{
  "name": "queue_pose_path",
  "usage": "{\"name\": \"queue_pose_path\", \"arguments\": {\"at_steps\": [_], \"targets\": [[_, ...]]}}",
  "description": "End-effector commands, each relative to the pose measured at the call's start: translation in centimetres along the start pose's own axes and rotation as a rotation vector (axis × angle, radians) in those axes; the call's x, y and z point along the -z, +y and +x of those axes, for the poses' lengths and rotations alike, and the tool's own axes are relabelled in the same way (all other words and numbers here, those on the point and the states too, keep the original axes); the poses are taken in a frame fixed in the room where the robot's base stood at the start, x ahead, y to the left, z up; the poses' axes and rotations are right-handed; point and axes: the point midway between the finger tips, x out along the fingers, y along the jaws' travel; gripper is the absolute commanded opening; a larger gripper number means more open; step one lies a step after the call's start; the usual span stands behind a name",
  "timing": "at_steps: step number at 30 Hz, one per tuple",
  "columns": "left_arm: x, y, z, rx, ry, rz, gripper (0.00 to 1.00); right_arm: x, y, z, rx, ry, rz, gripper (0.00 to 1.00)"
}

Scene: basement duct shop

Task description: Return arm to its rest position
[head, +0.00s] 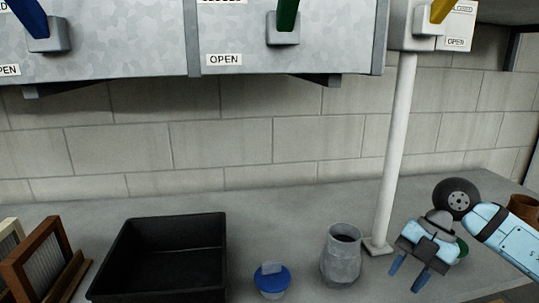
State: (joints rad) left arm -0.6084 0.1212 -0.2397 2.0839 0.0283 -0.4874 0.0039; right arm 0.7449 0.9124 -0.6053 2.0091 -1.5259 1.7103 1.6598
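My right arm (510,240), light blue and dark grey, comes in from the right edge above the grey bench. Its gripper (404,282) points down near the bench's right part, right of the white post. The two blue fingers are apart with nothing seen between them. A green round thing (462,248) is partly hidden behind the gripper. My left arm and gripper are not in view.
Ducts (110,45) with blue (27,14), green (288,14) and yellow (441,10) levers hang above. The bench (280,225) holds a black tray (222,250), blue-lidded jar (271,281), grey metal pot (341,262), white post (397,150), framed filters (45,250) and brown pot (523,207).

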Motion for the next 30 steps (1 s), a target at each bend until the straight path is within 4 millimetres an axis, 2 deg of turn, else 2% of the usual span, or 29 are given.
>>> {"name": "queue_pose_path", "arguments": {"at_steps": [1,3,6,9,11,13,17,20,24,27,30], "targets": [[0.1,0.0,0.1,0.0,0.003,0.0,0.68,1.6,0.8,2.3,-0.058,0.11,-0.056,0.38],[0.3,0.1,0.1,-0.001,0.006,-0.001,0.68,4.1,2.1,4.8,-0.171,0.265,-0.13,0.38],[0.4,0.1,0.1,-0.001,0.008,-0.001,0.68,8.0,4.0,7.6,-0.395,0.5,-0.199,0.38],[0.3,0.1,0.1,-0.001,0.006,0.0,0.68,11.1,5.8,9.0,-0.684,0.707,-0.189,0.38],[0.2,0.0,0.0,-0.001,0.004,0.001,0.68,12.0,6.6,9.4,-0.867,0.795,-0.136,0.38],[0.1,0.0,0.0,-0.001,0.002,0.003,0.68,12.0,7.2,9.8,-1.076,0.858,-0.03,0.38],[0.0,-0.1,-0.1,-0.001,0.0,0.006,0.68,9.8,7.0,11.4,-1.401,0.858,0.271,0.38],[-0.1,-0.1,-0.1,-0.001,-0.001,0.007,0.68,7.0,5.3,14.3,-1.564,0.766,0.583,0.38],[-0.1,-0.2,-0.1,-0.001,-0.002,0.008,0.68,3.6,0.4,21.1,-1.6,0.546,1.054,0.38],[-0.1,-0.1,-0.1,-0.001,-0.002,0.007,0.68,3.0,-3.5,25.9,-1.514,0.404,1.31,0.38],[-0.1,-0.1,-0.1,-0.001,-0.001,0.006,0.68,3.4,-7.0,29.9,-1.398,0.302,1.493,0.38]]}}
